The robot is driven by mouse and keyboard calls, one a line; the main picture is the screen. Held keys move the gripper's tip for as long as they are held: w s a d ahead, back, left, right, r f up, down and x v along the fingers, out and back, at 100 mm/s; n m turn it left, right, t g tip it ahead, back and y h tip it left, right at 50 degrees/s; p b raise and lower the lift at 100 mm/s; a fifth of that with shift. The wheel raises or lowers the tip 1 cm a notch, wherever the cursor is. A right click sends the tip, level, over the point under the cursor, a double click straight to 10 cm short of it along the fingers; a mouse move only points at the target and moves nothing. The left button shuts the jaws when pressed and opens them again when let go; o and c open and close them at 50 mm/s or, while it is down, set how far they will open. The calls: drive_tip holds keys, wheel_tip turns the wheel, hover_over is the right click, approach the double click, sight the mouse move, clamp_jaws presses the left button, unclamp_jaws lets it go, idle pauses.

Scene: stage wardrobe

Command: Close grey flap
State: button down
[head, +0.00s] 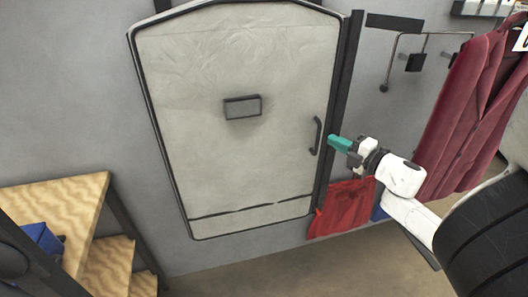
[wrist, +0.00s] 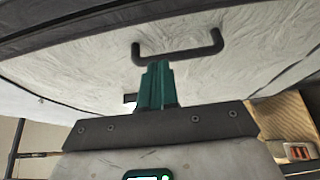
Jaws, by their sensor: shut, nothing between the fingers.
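The grey flap (head: 215,160) is a large pale, wrinkled panel with a dark edge, upright on the grey wall in the head view. It fills much of the wrist view (wrist: 75,65). A black bar handle (head: 317,137) sits near its right edge; it also shows in the wrist view (wrist: 190,58). My gripper (head: 332,140) has teal fingers, shut and empty. It is just right of the handle in the head view. In the wrist view the fingertips (wrist: 157,65) are close to the handle's bar; I cannot tell whether they touch. How far the flap stands open is unclear.
A small dark-framed block (head: 242,107) is on the flap's face. Red cloth (head: 342,207) hangs below my gripper, and a maroon garment (head: 470,110) hangs at right. Wooden shelves (head: 62,197) with a blue bin (head: 42,240) stand at lower left. Floor below the flap looks clear.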

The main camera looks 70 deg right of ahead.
drive_tip(key=s+b, duration=0.2)
drive_tip(key=s, duration=0.8)
drive_tip(key=shift+s, duration=0.3)
drive_tip(key=shift+f, duration=0.1)
